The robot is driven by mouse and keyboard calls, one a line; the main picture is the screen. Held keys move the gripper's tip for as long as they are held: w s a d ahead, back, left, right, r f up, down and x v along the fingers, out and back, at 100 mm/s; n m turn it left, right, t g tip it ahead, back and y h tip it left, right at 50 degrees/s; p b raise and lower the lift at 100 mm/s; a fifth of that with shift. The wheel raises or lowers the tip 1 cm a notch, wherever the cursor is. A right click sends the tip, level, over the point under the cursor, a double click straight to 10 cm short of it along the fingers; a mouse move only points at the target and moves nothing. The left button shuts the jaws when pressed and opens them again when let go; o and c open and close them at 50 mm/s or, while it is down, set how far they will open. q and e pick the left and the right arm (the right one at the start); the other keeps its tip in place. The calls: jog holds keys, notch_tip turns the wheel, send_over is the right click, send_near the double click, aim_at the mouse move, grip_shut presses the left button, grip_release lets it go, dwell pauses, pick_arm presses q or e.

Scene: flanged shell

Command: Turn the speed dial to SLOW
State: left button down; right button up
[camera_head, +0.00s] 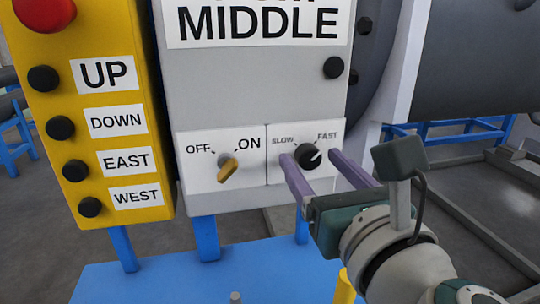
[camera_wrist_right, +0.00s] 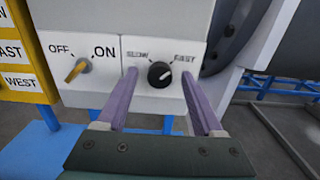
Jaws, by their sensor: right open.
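The speed dial (camera_head: 308,156) is a round black knob with a white pointer line, on a white plate marked SLOW and FAST. In the head view its pointer line is turned toward the FAST side, up and right. The dial also shows in the right wrist view (camera_wrist_right: 160,74), between and beyond the fingertips. My right gripper (camera_head: 310,158) is open, with one purple finger on each side of the dial. The fingers do not appear to touch the knob; the exact gap in depth is hard to tell. My left gripper is not in view.
Left of the dial is a yellow OFF/ON switch (camera_head: 228,169) on the same grey box (camera_head: 255,85). A yellow control box (camera_head: 93,120) with several black buttons and a red button (camera_head: 45,12) stands at left. A blue surface (camera_head: 190,284) lies below.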

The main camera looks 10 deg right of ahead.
grip_shut()
dwell(0.6)
